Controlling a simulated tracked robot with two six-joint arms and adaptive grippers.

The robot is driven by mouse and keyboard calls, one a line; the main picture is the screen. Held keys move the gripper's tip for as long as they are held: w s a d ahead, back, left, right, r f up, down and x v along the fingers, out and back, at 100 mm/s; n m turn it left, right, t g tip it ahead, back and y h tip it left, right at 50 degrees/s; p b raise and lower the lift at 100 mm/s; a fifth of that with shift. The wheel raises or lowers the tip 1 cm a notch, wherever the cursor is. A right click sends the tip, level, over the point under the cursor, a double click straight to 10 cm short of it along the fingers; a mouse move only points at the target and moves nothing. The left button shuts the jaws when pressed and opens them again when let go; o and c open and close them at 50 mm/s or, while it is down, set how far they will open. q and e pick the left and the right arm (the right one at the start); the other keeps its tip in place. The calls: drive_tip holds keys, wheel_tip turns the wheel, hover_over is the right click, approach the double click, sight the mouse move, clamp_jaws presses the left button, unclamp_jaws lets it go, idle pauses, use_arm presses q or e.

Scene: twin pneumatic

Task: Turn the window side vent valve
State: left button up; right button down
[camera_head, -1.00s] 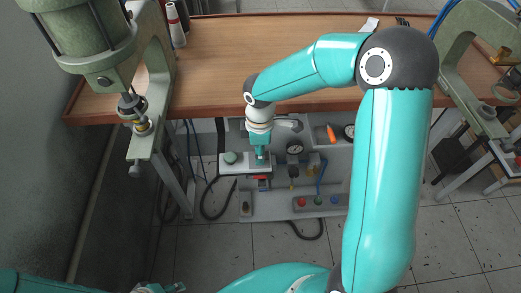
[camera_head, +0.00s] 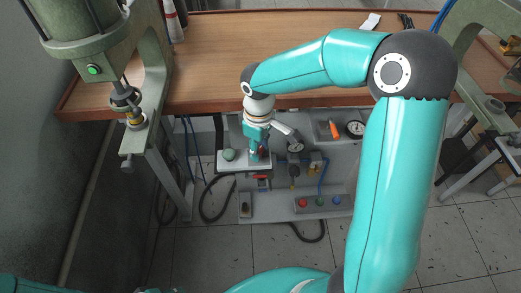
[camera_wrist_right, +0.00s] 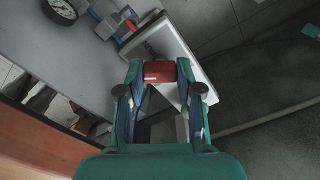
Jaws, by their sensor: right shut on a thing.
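My right gripper (camera_head: 256,152) reaches down to the white box (camera_head: 231,166) on the grey panel below the table edge. In the right wrist view its two fingers (camera_wrist_right: 160,84) are closed on a red handle (camera_wrist_right: 159,72), which I take to be the vent valve's. In the head view the fingers mostly cover this handle, and the valve body is hidden. A round green knob (camera_head: 229,155) sits on the box just left of the gripper. Only a sliver of my left arm shows at the bottom left edge, and its jaws cannot be made out.
A second red handle (camera_head: 261,177) is just below the gripper. A gauge (camera_head: 295,146), an orange handle (camera_head: 334,130) and another gauge (camera_head: 355,129) are to its right. A button box (camera_head: 319,202) is lower right. The wooden table (camera_head: 230,60) overhangs the panel; a green press (camera_head: 150,70) stands left.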

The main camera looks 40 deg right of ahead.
drive_tip(key=m+b, duration=0.2)
drive_tip(key=m, duration=0.3)
drive_tip(key=shift+f+m, duration=0.1)
drive_tip(key=shift+m, duration=0.2)
drive_tip(key=m+b, duration=0.2)
drive_tip(key=m, duration=0.3)
drive_tip(key=shift+m, duration=0.3)
drive_tip(key=c, duration=0.8)
unclamp_jaws()
drive_tip(key=shift+o, duration=0.2)
drive_tip(key=shift+r, duration=0.2)
wheel_tip(320, 180, up, 12)
drive_tip(key=shift+f, duration=0.15)
